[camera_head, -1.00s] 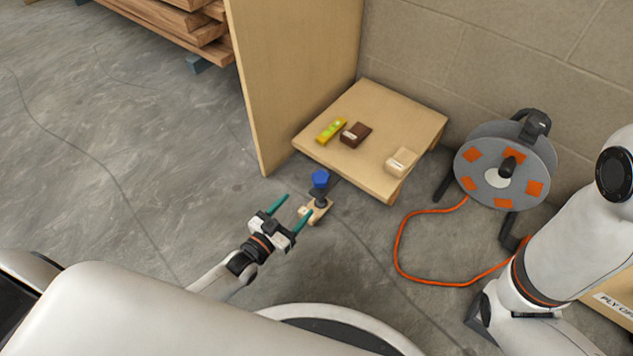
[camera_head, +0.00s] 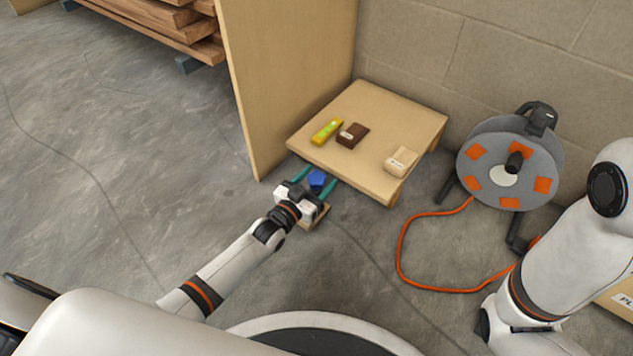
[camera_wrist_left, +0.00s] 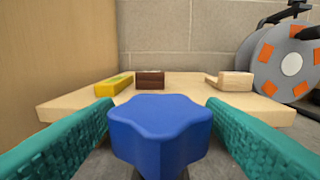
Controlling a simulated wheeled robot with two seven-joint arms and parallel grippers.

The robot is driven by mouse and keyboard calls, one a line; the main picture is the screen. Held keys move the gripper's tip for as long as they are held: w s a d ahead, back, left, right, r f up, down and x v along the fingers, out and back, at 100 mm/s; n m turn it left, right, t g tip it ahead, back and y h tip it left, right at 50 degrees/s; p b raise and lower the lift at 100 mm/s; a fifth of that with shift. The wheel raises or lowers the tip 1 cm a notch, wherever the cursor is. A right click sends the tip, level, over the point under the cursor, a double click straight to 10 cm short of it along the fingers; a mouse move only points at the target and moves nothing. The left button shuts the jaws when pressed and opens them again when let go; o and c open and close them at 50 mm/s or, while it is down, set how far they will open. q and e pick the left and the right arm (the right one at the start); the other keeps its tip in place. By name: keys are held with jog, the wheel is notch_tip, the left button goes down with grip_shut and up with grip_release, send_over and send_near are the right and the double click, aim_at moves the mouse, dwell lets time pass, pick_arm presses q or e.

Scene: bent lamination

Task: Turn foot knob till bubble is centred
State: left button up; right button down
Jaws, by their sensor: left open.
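The blue foot knob (camera_head: 317,179) sits at the near edge of a low wooden platform. My left gripper (camera_head: 318,180) is open, with its teal fingers on either side of the knob. In the left wrist view the lobed knob (camera_wrist_left: 160,133) fills the space between the two fingers (camera_wrist_left: 160,135), with a small gap visible near each. The yellow level (camera_head: 326,131) with a green vial lies on the platform (camera_head: 369,108); it also shows in the wrist view (camera_wrist_left: 114,84). The bubble's position is too small to tell. My right gripper is not in view.
A dark brown block (camera_head: 353,136) lies beside the level, and a pale wood block (camera_head: 401,160) is near the platform's right corner. A tall wooden panel (camera_head: 285,80) stands at the left. A cable reel (camera_head: 508,165) with orange cable is at the right.

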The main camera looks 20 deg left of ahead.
pick_arm(q)
jog(key=c, duration=1)
jog(key=shift+h, duration=0.3)
jog(key=m+g+h+b, duration=0.1)
jog(key=m+g+h, duration=0.1)
jog(key=m+h, duration=0.1)
jog(key=shift+a+h, duration=0.15)
jog(key=shift+h, duration=0.15)
jog(key=m+g+h+b, duration=0.3)
jog(key=m+g+h, duration=0.1)
jog(key=g, duration=0.1)
jog(key=shift+f+m+h, duration=0.15)
jog(key=shift+m+h, duration=0.15)
jog(key=shift+h, duration=0.1)
jog(key=m+g+h, duration=0.1)
jog(key=m+g, duration=0.1)
jog(key=g, duration=0.1)
jog(key=shift+h, duration=0.3)
jog(key=shift+s+m+g+h+b, duration=0.1)
jog(key=shift+m+g+h+b, duration=0.3)
jog(key=shift+m+g, duration=0.9)
jog(key=shift+g, duration=0.4)
